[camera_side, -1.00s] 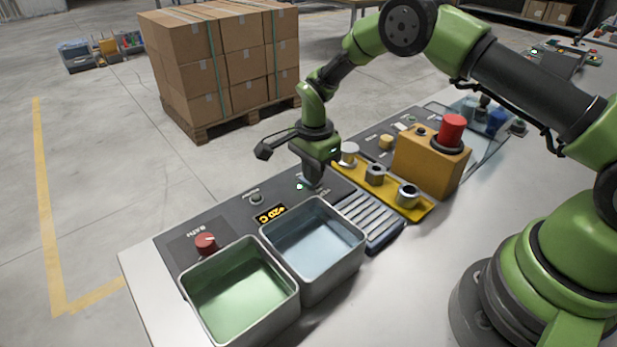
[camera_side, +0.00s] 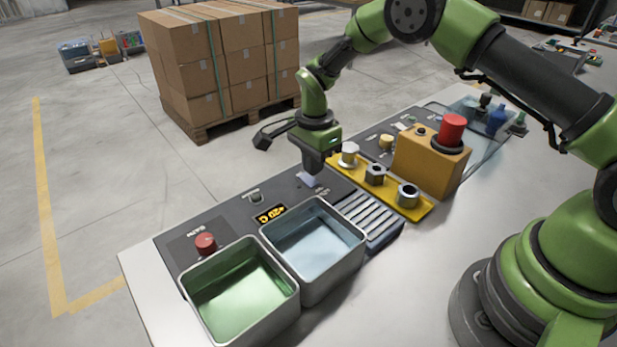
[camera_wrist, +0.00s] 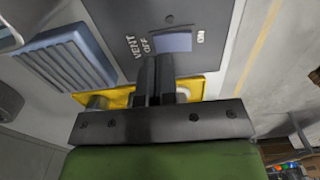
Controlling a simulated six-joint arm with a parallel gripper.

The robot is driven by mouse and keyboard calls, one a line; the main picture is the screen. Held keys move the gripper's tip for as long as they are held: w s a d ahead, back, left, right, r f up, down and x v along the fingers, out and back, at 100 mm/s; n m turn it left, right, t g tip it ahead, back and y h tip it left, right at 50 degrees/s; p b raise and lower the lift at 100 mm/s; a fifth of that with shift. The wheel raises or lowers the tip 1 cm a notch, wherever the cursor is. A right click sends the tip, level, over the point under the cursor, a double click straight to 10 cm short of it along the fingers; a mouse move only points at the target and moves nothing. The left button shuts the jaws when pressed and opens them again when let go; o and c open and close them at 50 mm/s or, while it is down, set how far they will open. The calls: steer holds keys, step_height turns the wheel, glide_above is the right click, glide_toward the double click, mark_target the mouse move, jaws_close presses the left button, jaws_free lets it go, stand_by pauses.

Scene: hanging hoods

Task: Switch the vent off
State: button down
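The vent switch is a pale blue rocker (camera_wrist: 171,42) on a dark grey panel (camera_wrist: 115,20), between the printed words OFF and ON in the wrist view. It also shows in the side view (camera_side: 308,180), just below my gripper. A small indicator (camera_wrist: 169,18) beside the rocker looks dark. My gripper (camera_wrist: 157,60) has its fingers together with nothing between them. In the side view my gripper (camera_side: 313,170) points down, with its tips slightly above the rocker and seemingly apart from it. The rocker's exact tilt is hard to tell.
A green bath (camera_side: 240,290) and a blue bath (camera_side: 312,240) stand in front of the panel, with a red knob (camera_side: 206,243) behind. A slatted grille (camera_side: 370,215), a yellow tray with nuts (camera_side: 420,212) and an orange box with a red button (camera_side: 453,130) are to the right.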

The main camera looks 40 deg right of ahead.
steer(key=shift+r, duration=2.1)
steer(key=shift+r, duration=0.25)
steer(key=s+r+n+t, duration=0.1)
steer(key=s+r+n, duration=0.1)
steer(key=s+r, duration=0.35)
steer(key=s+r+n+t+y, duration=0.1)
steer(key=s+r+n+t, duration=0.15)
steer(key=r, duration=0.55)
steer(key=s+r+n, duration=0.3)
steer(key=r, duration=0.3)
steer(key=s+r+n+t+y, duration=0.1)
steer(key=s+n, duration=0.5)
steer(key=s, duration=0.9)
steer(key=r+t, duration=0.1)
steer(key=t, duration=0.1)
steer(key=shift+r+t, duration=0.2)
steer(key=shift+t, duration=0.15)
steer(key=shift+a+n, duration=0.1)
steer(key=shift+n, duration=0.15)
